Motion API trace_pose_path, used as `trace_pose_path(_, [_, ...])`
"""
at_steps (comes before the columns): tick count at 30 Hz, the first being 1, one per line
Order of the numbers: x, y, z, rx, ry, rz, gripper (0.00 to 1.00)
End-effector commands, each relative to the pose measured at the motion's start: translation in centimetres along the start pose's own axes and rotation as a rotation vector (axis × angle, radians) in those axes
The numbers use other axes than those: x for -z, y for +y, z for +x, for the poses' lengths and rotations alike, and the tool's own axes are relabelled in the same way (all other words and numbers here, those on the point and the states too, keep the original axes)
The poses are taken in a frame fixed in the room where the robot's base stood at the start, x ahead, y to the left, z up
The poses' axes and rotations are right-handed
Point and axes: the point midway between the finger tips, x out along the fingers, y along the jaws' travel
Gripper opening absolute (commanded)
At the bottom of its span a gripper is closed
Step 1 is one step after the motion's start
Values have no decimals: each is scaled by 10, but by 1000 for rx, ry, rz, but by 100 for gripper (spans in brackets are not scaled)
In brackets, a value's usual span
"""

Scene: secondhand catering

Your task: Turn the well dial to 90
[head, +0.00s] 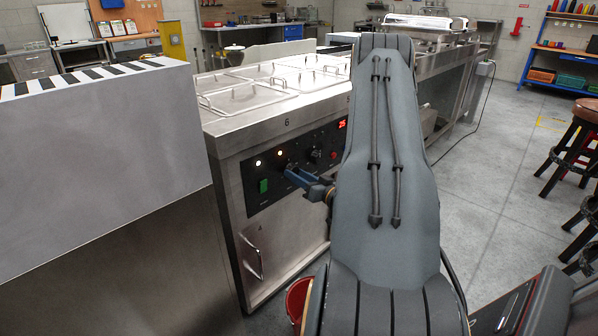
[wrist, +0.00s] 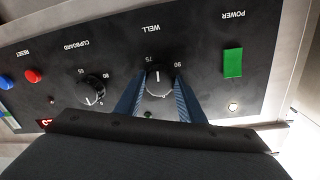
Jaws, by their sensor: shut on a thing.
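The well dial (wrist: 159,82) is a dark round knob under the upside-down WELL label in the wrist view. The numbers 75 and 90 are printed by its edge. A pale mark shows on it near 75, but its exact setting is hard to read. My gripper (wrist: 158,92) has its two blue fingers on either side of the dial, shut on it. In the head view my gripper (head: 290,174) reaches the black control panel (head: 256,207) on the counter's front, and the dial is mostly hidden behind the fingers.
A cupboard dial (wrist: 92,92) sits beside the well dial. A green power switch (wrist: 232,63) and a lit lamp (wrist: 233,107) are on the other side. A red button (wrist: 33,76) is farther left. A red bucket (head: 298,299) stands on the floor below my arm.

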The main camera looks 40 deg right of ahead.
Motion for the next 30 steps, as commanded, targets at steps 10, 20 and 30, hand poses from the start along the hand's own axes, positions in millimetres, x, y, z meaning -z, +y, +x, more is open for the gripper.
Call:
trace_pose_path(10, [2, -2, -1, -6, -22, 327, 13])
trace_pose_path(20, [3, -3, -1, -10, -43, 630, 13])
trace_pose_path(30, [4, -3, 0, -13, -56, 860, 13])
